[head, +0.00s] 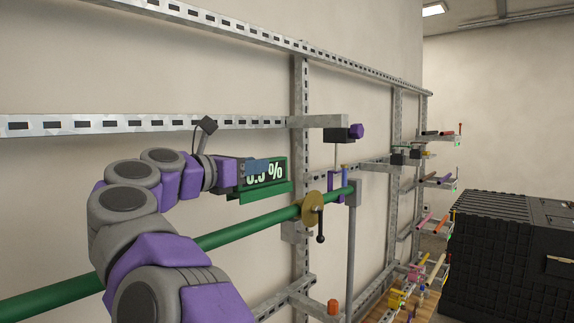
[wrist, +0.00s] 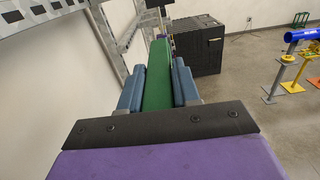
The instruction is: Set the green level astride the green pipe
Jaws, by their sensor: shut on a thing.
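The green level (head: 264,192) is a green block with a white "% " readout on its face, partly covered by a finger. My gripper (head: 256,167) is shut on it; in the wrist view the blue fingers (wrist: 158,88) clasp the green level (wrist: 158,70) from both sides. The green pipe (head: 245,230) runs from the lower left up to a bracket at the right, through a brass disc. In the head view the level's lower edge appears just above the pipe; I cannot tell whether they touch. My arm hides part of the pipe.
A metal strut frame (head: 300,130) stands along the wall behind the pipe. A brass disc with a black handle (head: 314,207) sits on the pipe to the right of the level. A black crate (head: 505,250) stands at the far right. Coloured stands (wrist: 295,70) show in the wrist view.

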